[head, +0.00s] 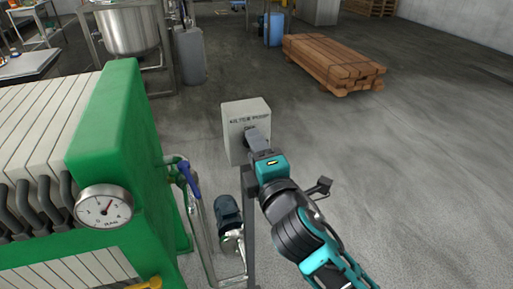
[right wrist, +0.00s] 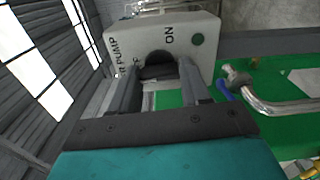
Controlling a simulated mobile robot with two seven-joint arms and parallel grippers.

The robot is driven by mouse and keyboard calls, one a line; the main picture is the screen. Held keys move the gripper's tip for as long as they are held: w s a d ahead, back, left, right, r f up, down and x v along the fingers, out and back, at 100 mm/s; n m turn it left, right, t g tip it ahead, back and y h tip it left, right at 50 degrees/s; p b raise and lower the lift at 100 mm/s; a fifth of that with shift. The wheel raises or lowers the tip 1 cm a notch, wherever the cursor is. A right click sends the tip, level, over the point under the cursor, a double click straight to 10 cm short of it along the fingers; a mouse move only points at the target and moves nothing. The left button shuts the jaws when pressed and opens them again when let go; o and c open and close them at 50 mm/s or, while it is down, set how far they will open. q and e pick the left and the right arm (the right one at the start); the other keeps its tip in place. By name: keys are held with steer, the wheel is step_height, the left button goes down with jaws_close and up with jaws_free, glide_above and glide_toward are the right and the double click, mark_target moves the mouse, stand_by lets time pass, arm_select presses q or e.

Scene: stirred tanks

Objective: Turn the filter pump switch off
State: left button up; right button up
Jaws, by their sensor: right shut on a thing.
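The filter pump switch box (head: 237,108) is light grey and stands on a post in the middle of the head view, with printed lettering on its top. In the right wrist view the box (right wrist: 190,22) shows "PUMP", "ON" and a round green spot (right wrist: 197,39). My right gripper (head: 252,139) reaches the front of the box. In the right wrist view its two fingers (right wrist: 158,75) are on either side of the dark switch knob (right wrist: 157,57), shut on it. The fingers partly hide the knob and its lettering, so its exact setting is unclear. My left gripper is out of view.
A green filter press (head: 118,120) with a pressure gauge (head: 104,206) stands close on the left. A pump (head: 229,215) and pipes are low beside the post. Stacked timber (head: 335,62) lies farther back. The floor to the right is open.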

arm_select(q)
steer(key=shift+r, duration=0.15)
arm_select(e)
steer(key=shift+m, duration=0.4)
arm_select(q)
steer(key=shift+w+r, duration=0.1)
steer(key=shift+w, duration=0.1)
arm_select(e)
steer(key=o, duration=1.1)
steer(key=shift+c, duration=0.2)
